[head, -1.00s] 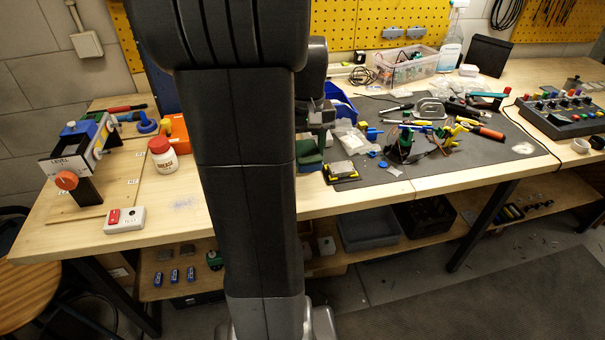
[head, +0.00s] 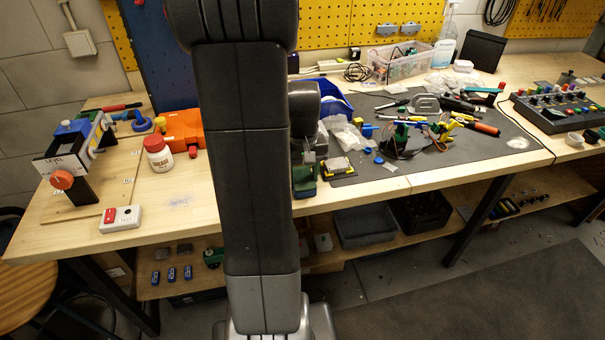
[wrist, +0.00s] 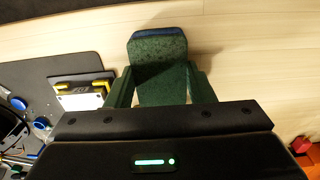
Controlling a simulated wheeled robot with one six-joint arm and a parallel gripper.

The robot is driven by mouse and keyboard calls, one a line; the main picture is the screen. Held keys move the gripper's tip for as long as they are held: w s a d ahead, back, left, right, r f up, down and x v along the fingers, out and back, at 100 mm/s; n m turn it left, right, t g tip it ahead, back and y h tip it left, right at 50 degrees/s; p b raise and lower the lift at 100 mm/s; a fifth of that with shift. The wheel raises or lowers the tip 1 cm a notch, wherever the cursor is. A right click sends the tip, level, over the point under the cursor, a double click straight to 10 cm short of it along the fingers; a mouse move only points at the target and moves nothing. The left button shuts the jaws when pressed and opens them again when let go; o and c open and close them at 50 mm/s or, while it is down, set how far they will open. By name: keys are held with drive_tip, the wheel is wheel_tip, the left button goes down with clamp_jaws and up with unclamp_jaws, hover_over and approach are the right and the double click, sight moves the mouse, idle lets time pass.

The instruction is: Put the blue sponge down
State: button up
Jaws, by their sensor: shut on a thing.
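The blue sponge (wrist: 158,68) is between the two green fingers of my gripper (wrist: 161,88) in the wrist view. Its broad speckled face looks dark green, and a blue band shows along its far edge. My gripper is shut on it. In the head view my gripper (head: 306,172) is just right of my dark arm, over the front part of the wooden bench (head: 400,182). The green there blends with the fingers, so the sponge's outline is unclear. I cannot tell whether the sponge touches the bench top.
A yellow-and-black item with a pale top (head: 338,167) lies close to the right of my gripper on the grey mat (head: 450,172). A blue bin (head: 338,102) stands behind. Bare wood lies along the front edge. Tools crowd the mat further right.

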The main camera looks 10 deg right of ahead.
sight(303, 178)
drive_tip(key=shift+f, duration=0.25)
drive_tip(key=o, duration=1.1)
drive_tip(key=shift+r, duration=0.1)
wheel_tip(303, 178, up, 12)
drive_tip(key=shift+r, duration=0.15)
